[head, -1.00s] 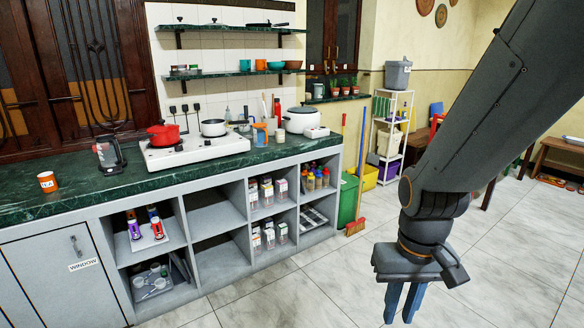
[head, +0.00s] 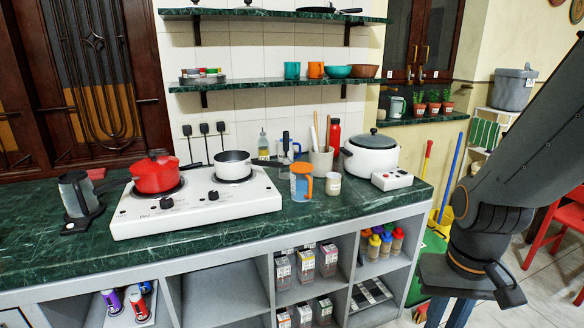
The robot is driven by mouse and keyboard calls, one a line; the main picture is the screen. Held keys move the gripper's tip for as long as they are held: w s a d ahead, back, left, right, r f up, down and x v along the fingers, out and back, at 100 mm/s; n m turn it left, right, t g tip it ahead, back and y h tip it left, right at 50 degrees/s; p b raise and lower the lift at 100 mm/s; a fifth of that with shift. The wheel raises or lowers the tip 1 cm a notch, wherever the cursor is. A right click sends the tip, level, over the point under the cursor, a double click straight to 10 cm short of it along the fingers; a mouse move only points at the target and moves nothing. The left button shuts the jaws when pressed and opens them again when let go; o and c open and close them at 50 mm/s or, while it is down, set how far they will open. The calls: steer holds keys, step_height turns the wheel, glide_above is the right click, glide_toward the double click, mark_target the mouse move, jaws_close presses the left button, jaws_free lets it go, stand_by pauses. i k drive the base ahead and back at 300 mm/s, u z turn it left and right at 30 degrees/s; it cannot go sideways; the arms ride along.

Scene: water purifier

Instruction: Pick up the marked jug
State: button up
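A clear jug with an orange handle and blue contents or colouring (head: 301,184) stands upright on the green marble counter (head: 345,203), right of the white stove. A second jug-like vessel with a blue part (head: 288,149) stands behind it near the wall. I cannot make out a mark on either one. My gripper (head: 447,314) hangs low at the right, in front of the counter and well apart from both jugs. Its two blue fingers point down with a gap between them and nothing seen in it. Their tips are cut off by the frame's lower edge.
The stove (head: 197,203) carries a red pot (head: 155,174) and a saucepan (head: 233,167). A white cup (head: 333,184), a utensil holder (head: 321,163), a red bottle (head: 335,136) and a rice cooker (head: 370,155) stand near the jug. Shelves hang above.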

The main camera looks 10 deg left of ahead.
mark_target(301, 173)
steer(key=u, duration=0.25)
steer(key=i, duration=1.5)
steer(key=u, duration=0.2)
